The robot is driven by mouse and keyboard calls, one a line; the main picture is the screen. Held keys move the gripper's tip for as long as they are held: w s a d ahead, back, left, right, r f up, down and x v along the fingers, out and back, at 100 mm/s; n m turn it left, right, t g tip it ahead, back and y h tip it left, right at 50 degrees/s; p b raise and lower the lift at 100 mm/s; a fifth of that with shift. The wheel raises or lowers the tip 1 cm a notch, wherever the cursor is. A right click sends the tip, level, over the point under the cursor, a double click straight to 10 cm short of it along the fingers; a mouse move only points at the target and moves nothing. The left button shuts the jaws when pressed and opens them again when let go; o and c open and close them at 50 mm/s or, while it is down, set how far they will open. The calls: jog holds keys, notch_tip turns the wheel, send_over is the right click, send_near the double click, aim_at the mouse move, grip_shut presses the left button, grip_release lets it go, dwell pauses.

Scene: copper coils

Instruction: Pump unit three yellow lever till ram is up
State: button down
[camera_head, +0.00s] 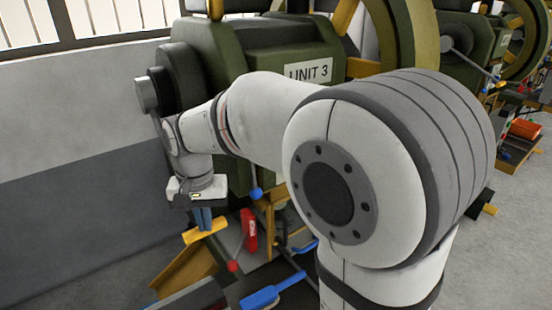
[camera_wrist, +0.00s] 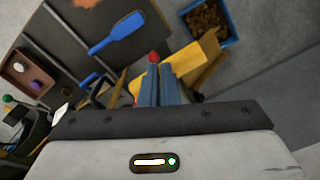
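Unit 3 is the green machine (camera_head: 262,50) with a "UNIT 3" label in the head view. My gripper (camera_head: 203,219) points down at its lower left, with its blue fingers just above or touching a yellow bar (camera_head: 206,231), perhaps the lever. In the wrist view the fingers of my gripper (camera_wrist: 158,72) are close together, with a narrow dark line between them. A yellow piece (camera_wrist: 200,58) lies just beyond and right of the tips. I see no grip on it, and contact cannot be told. I cannot make out the ram.
Beside the gripper are a red upright part (camera_head: 249,230), a red ball knob (camera_head: 232,266) and a blue ball knob (camera_head: 256,194). A blue-handled tool (camera_head: 272,291) lies in front. The wrist view shows a blue bin (camera_wrist: 229,38) and a brown tray (camera_wrist: 18,80). Grey floor lies at right.

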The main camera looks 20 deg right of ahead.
notch_tip(320, 180, up, 7)
jog(key=s+p, duration=0.2)
jog(key=p, duration=0.2)
jog(key=shift+s+d+p, duration=0.25)
jog(key=shift+d+p, duration=0.05)
jog(key=shift+d, duration=0.1)
jog(key=shift+f, duration=0.1)
jog(key=shift+w+f+b, duration=0.2)
jog(key=shift+f+b, duration=0.25)
jog(key=shift+f, duration=0.2)
jog(key=shift+w+a+f+b, duration=0.1)
jog(key=shift+w+f+b, duration=0.35)
jog(key=shift+f, duration=0.5)
jog(key=shift+w+a+f+b, duration=0.1)
jog(key=shift+w+f+b, duration=0.1)
jog(key=shift+f+b, duration=0.55)
jog(key=shift+w+a+f+b, duration=0.1)
jog(key=shift+w+f+b, duration=0.3)
jog(key=shift+f, duration=0.7)
